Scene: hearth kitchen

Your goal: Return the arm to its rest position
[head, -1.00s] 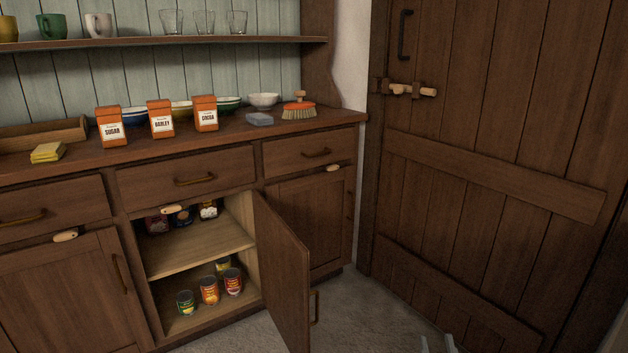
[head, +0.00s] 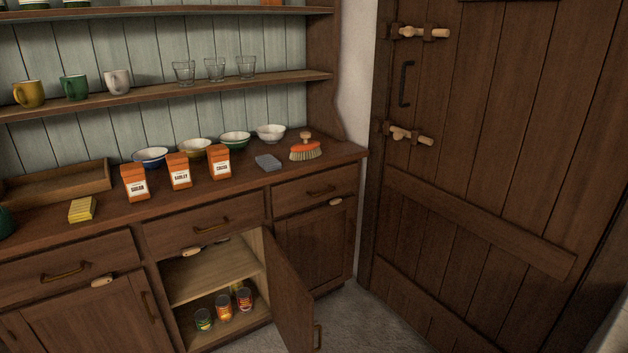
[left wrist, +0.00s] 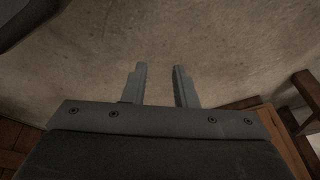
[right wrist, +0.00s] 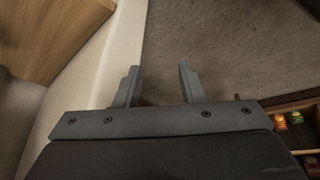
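My left gripper (left wrist: 160,86) shows in the left wrist view with its two fingers apart and nothing between them. A pale, rough surface lies beyond it. My right gripper (right wrist: 158,86) shows in the right wrist view, also open and empty, with grey floor (right wrist: 220,40) beyond its fingers. Neither gripper shows in the head view.
The cupboard door (head: 292,292) stands open, with several cans (head: 224,307) on its lower shelf. Packets (head: 179,171), bowls (head: 235,141) and a brush (head: 305,149) stand on the worktop. A plank door (head: 470,180) is at right. Floor (head: 370,320) before it is clear.

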